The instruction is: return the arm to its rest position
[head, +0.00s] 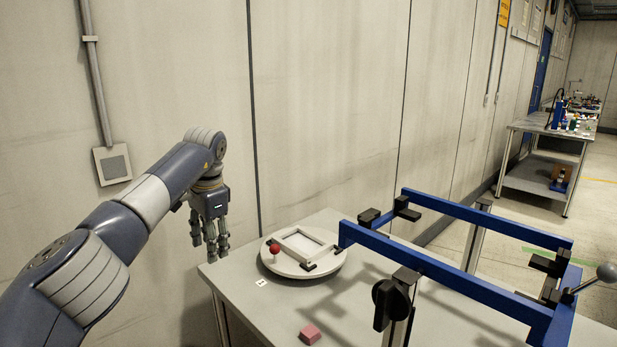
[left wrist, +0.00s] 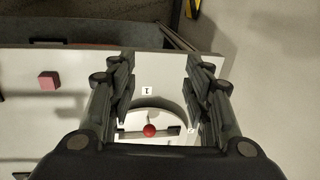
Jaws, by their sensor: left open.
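My left arm (head: 150,200) comes in from the left in the head view, bent at the elbow. My left gripper (head: 209,240) hangs down with its fingers beside the left corner of the table, near the wall. In the left wrist view the left gripper (left wrist: 160,88) is open and empty, its two fingers well apart. The round white plate (head: 318,272) with a rectangular frame and a red ball knob (head: 275,248) sits on the table, right of the gripper. The red knob (left wrist: 150,130) shows between the fingers in the left wrist view. My right gripper is not in view.
A blue frame (head: 450,270) with a black knob (head: 388,303) stands over the grey table (head: 255,305). A pink block (head: 310,334) lies near its front. The wall (head: 330,120) is close behind. Another bench (head: 545,160) stands far right.

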